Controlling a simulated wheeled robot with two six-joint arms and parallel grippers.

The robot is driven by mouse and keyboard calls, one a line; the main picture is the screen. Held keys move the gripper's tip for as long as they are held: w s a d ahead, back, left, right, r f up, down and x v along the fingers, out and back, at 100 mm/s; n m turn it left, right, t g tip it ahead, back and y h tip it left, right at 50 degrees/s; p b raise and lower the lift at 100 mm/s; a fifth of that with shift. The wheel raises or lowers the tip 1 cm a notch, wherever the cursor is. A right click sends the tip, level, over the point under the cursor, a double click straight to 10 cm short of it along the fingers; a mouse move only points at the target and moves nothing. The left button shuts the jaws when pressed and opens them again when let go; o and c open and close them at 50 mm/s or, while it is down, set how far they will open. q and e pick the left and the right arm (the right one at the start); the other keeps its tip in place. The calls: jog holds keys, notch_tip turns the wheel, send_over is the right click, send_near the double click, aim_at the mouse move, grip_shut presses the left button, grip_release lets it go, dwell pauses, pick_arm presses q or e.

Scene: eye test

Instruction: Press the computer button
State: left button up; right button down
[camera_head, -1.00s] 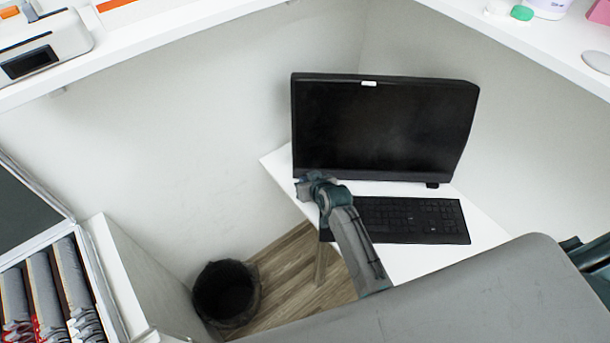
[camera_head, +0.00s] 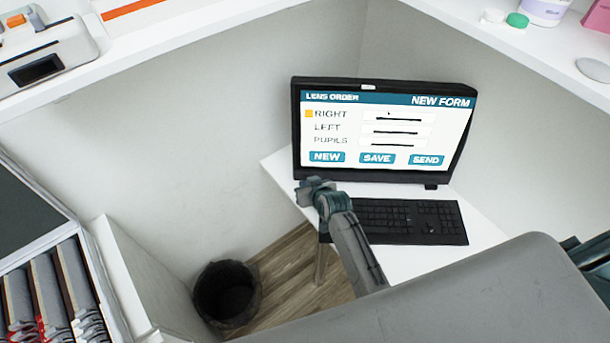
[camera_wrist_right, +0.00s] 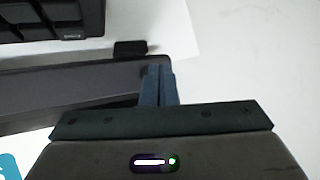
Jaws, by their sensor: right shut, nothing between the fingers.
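The computer (camera_head: 460,140) is a black flat monitor on a white corner desk. Its screen (camera_head: 390,130) is lit and shows a "Lens Order" form with NEW, SAVE and SEND. My right gripper (camera_head: 306,190) is at the monitor's lower left corner. In the right wrist view its fingers (camera_wrist_right: 158,85) are shut and empty, overlapping the end of the dark lower bezel (camera_wrist_right: 80,92). I cannot tell whether they touch it. I cannot make out a separate button; the fingers may hide it. My left gripper is not in view.
A black keyboard (camera_head: 410,220) lies on the desk (camera_head: 480,226) before the monitor, close to my right arm. A black bin (camera_head: 227,292) stands on the floor at lower left. White shelves (camera_head: 180,30) run above. The wall left of the monitor is clear.

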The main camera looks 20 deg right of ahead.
jog(key=s+p, duration=0.1)
jog(key=s, duration=0.1)
jog(key=s+a+r+p, duration=0.1)
jog(key=shift+s+a+p, duration=0.1)
jog(key=shift+s+p, duration=0.1)
jog(key=shift+p, duration=0.1)
jog(key=shift+s+a+p, duration=0.25)
jog(key=shift+s+p, duration=0.1)
jog(key=shift+s, duration=0.3)
jog(key=shift+f, duration=0.1)
dwell(0.4)
